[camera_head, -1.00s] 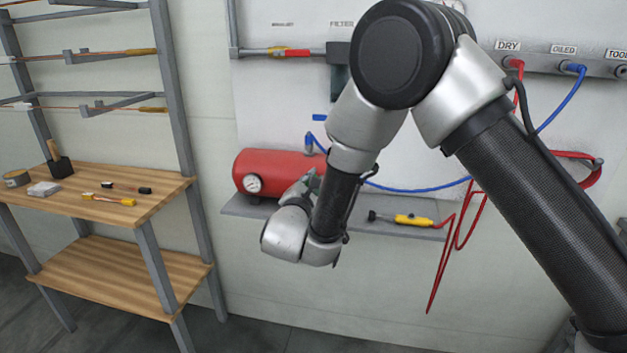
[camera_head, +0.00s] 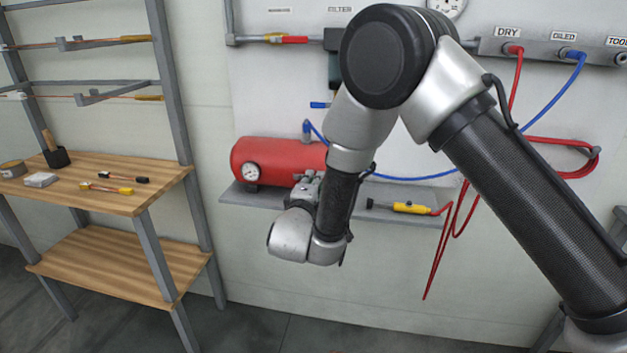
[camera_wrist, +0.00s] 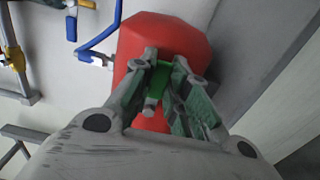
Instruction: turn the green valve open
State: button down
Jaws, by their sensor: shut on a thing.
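The green valve (camera_wrist: 157,86) shows in the wrist view as a bright green piece against the end of the red tank (camera_wrist: 163,38). My gripper (camera_wrist: 168,84) is shut on it, with the fingers on both sides covering much of it. In the head view, my gripper (camera_head: 308,184) is at the right part of the red tank (camera_head: 275,160), above the wall shelf. The valve is hidden there behind my wrist and fingers.
The grey shelf (camera_head: 250,198) carries the tank and a yellow air tool (camera_head: 411,208). A blue hose (camera_head: 415,178) runs behind my arm, and a red hose (camera_head: 435,250) hangs at right. A wooden bench (camera_head: 100,180) with small tools stands at left.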

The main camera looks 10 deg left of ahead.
jog(key=shift+f, duration=0.15)
dwell(0.4)
jog(key=c, duration=1.4)
grip_release()
jog(key=s, duration=1.2)
jog(key=shift+a, duration=0.15)
